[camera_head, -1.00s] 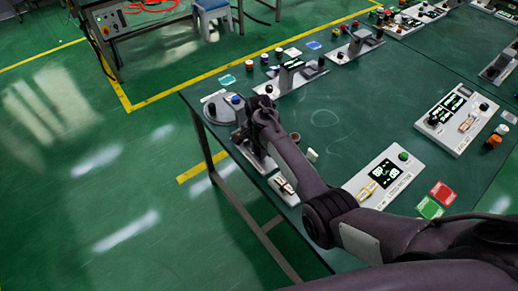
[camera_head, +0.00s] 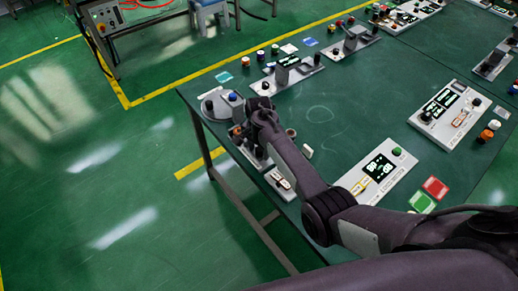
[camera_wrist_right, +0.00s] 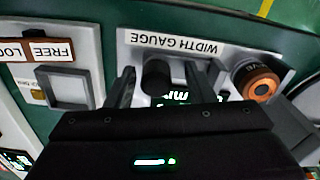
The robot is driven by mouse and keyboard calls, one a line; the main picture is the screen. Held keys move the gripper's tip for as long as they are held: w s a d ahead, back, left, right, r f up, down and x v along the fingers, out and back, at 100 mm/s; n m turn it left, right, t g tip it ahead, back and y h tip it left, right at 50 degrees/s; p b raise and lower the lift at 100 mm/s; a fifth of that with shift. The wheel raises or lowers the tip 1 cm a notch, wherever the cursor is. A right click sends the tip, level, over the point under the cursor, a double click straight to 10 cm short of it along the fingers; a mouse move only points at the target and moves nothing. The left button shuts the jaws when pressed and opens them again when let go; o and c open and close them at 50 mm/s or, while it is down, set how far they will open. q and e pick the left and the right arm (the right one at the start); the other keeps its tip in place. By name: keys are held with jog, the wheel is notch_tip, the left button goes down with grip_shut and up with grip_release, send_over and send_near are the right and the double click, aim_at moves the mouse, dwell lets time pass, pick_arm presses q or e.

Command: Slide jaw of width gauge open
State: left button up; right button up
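The width gauge (camera_wrist_right: 205,45) is a light panel with its label upside down in the right wrist view. A black knob (camera_wrist_right: 157,77) stands on it, in front of a partly hidden green readout (camera_wrist_right: 180,97). My right gripper (camera_wrist_right: 160,80) is open, with one finger on each side of the black knob and gaps showing on both sides. In the head view my right gripper (camera_head: 256,125) is at the table's left edge, and my arm hides most of the gauge there. Whether the jaw is open cannot be told. My left gripper is not in view.
An orange-ringed knob (camera_wrist_right: 257,82) stands close to the right finger. A square grey frame (camera_wrist_right: 68,90) and a FREE/LOCK label (camera_wrist_right: 38,50) are at left. On the green table (camera_head: 320,115), a readout panel (camera_head: 378,170) sits right of my arm. The table's middle is clear.

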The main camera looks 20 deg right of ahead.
jog(key=shift+s, duration=0.1)
jog(key=shift+r, duration=0.15)
notch_tip(320, 180, up, 8)
jog(key=shift+f+b, duration=0.2)
jog(key=shift+b, duration=0.25)
dwell(0.3)
